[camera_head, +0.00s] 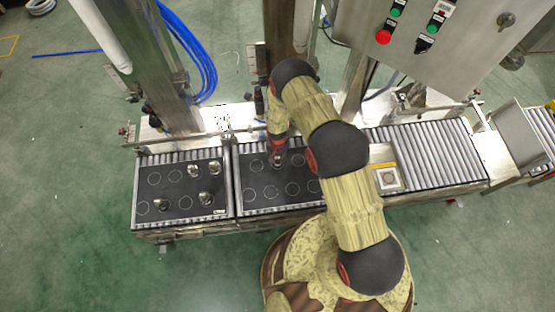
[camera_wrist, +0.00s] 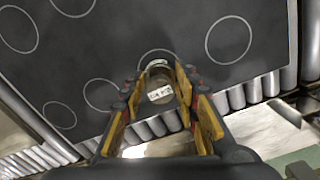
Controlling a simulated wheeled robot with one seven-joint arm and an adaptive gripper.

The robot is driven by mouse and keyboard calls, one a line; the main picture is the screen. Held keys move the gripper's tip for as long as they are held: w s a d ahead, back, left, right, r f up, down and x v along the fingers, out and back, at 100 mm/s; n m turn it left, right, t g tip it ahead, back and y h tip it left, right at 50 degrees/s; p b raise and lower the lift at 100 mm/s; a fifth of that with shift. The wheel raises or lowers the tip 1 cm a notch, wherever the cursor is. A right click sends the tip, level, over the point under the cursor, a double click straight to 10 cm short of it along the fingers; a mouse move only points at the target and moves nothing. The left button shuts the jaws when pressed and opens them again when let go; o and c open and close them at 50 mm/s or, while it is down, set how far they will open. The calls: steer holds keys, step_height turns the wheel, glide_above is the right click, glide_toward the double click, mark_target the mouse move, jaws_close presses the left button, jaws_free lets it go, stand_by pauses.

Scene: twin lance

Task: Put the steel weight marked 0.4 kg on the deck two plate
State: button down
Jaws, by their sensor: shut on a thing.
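My gripper (camera_head: 277,160) is over the back part of the right dark plate (camera_head: 263,180), which has several empty white circles. In the wrist view my gripper (camera_wrist: 158,85) is shut on a small steel weight (camera_wrist: 160,92) with a pale label; its marking is too small to read. The weight appears upright, at or just over a circle near the edge of the plate (camera_wrist: 120,50); I cannot tell whether it touches. Several other steel weights (camera_head: 204,198) stand on the left dark plate (camera_head: 186,187). Which plate is deck two is not readable.
A roller conveyor (camera_head: 430,155) runs on to the right, with a pale square fixture (camera_head: 387,178) beside my arm. A rail and posts stand behind the plates. A grey control panel (camera_head: 430,35) hangs at the upper right.

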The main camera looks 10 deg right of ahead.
steer(key=shift+f, duration=0.1)
steer(key=c, duration=1.4)
jaws_free()
steer(key=shift+o, duration=0.3)
